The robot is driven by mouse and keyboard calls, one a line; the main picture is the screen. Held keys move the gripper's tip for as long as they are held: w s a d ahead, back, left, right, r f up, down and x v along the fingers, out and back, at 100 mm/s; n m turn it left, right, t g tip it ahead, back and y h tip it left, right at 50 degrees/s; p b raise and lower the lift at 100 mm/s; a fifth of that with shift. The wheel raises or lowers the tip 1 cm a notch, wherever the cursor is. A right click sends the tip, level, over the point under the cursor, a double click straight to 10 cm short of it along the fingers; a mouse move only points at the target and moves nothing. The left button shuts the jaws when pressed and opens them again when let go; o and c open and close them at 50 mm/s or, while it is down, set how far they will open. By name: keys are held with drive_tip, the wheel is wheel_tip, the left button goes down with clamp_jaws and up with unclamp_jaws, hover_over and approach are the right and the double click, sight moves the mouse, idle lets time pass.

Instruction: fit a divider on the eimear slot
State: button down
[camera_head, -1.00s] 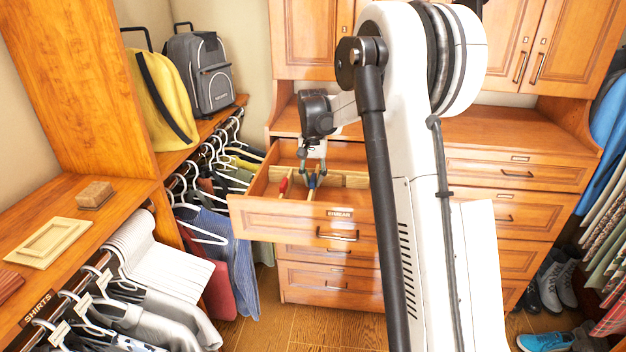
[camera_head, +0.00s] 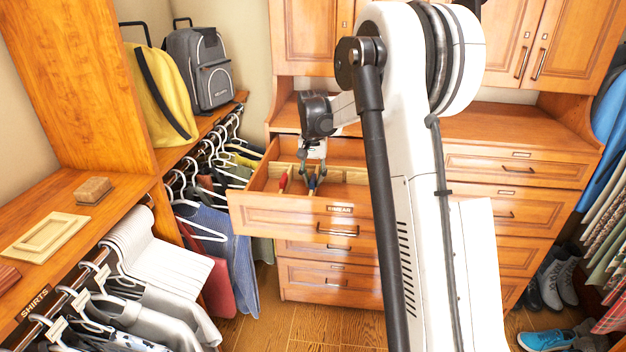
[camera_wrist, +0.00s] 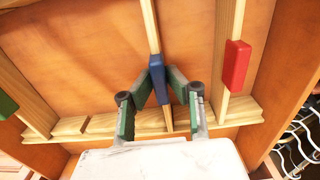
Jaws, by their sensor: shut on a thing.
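An open drawer (camera_head: 275,213) has a front label that reads EIMEAR (camera_head: 340,209). My gripper (camera_head: 312,182) reaches down into this drawer. In the wrist view my gripper (camera_wrist: 160,76) is shut on the blue grip of a thin wooden divider (camera_wrist: 150,25). The near end of that divider lies at a notched wooden rail (camera_wrist: 100,123). I cannot tell if it is fully seated. A divider with a red grip (camera_wrist: 236,66) is to the right, and one with a green grip (camera_wrist: 6,106) is at the left edge.
Hanging clothes (camera_head: 228,235) on white hangers are close to the drawer's left side. Closed drawers (camera_head: 330,275) are below it. A backpack (camera_head: 205,70) and a yellow bag (camera_head: 163,95) stand on the left shelf. A countertop (camera_head: 500,125) lies behind to the right.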

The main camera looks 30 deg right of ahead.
drive_tip(key=shift+f, duration=0.1)
idle(0.3)
drive_tip(key=c, duration=1.6)
unclamp_jaws()
drive_tip(key=shift+c, duration=0.2)
wheel_tip(320, 180, up, 12)
drive_tip(key=shift+a, duration=0.1)
